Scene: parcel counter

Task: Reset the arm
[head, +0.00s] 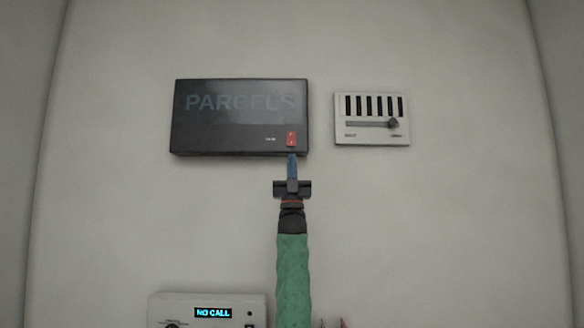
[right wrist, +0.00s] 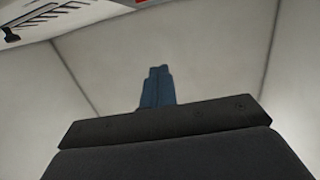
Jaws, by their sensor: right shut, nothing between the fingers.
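My right gripper (head: 291,158) has blue fingers pressed together with nothing between them. Its arm, with a green sleeve, reaches up from the bottom of the head view. The fingertips are just below a small red rocker switch (head: 291,139) on the dark PARCELS sign box (head: 220,130); I cannot tell whether they touch. In the right wrist view the closed blue fingers (right wrist: 158,72) point at the plain wall. My left gripper is not in view.
A white vent panel (head: 345,127) with dark slots and a slider knob (head: 393,123) is on the wall at right. A white device (head: 160,308) with a NO CALL display is at the bottom left. The wall between them is bare.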

